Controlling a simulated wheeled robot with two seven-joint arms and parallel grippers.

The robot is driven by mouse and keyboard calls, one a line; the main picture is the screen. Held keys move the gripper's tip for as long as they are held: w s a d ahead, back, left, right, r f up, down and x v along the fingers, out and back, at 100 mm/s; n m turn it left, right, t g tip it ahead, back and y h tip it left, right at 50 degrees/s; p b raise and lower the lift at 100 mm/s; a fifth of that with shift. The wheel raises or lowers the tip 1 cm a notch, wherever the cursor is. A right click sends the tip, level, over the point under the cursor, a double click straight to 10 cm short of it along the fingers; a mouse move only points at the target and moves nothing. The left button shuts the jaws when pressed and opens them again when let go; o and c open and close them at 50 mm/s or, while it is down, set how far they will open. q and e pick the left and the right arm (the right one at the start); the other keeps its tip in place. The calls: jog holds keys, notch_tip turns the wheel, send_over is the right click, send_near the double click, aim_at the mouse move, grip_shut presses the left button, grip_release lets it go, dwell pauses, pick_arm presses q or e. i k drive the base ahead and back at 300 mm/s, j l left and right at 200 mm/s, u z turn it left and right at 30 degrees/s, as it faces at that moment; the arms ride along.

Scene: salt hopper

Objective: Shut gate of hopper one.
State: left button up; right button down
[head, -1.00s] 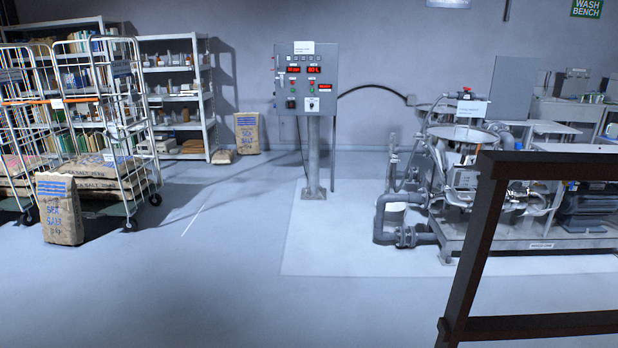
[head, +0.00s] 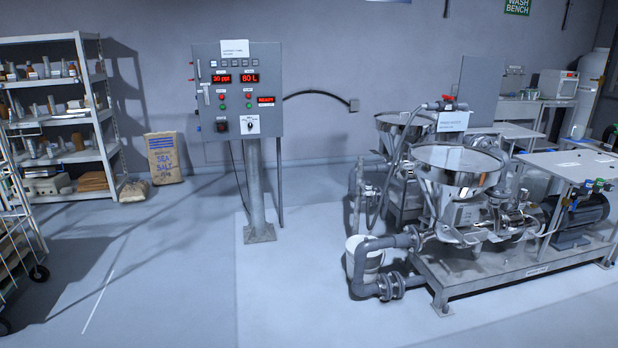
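Two steel hoppers stand on a grey metal skid at the right of the head view. The nearer hopper (head: 458,170) is a wide open funnel with piping and a valve body below it. The farther hopper (head: 400,124) is partly hidden behind it and a white label sign. A red handle (head: 449,98) tops the pipe beside them. I cannot tell which hopper is number one, and no gate is clearly readable at this size. Neither of my grippers is in view.
A control panel (head: 238,90) on a post (head: 257,190) shows red displays, one reading READY. Grey pipes and a flange (head: 388,287) jut out at the skid's (head: 490,278) near left. A wire cart (head: 18,220) stands at the left edge. The floor between is clear.

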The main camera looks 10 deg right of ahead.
aim_at(473, 236)
jog(key=i+l+z, duration=0.25)
jog(key=i+z, duration=0.2)
jog(key=i, duration=0.3)
jog(key=i+z, duration=0.5)
jog(key=i, duration=0.2)
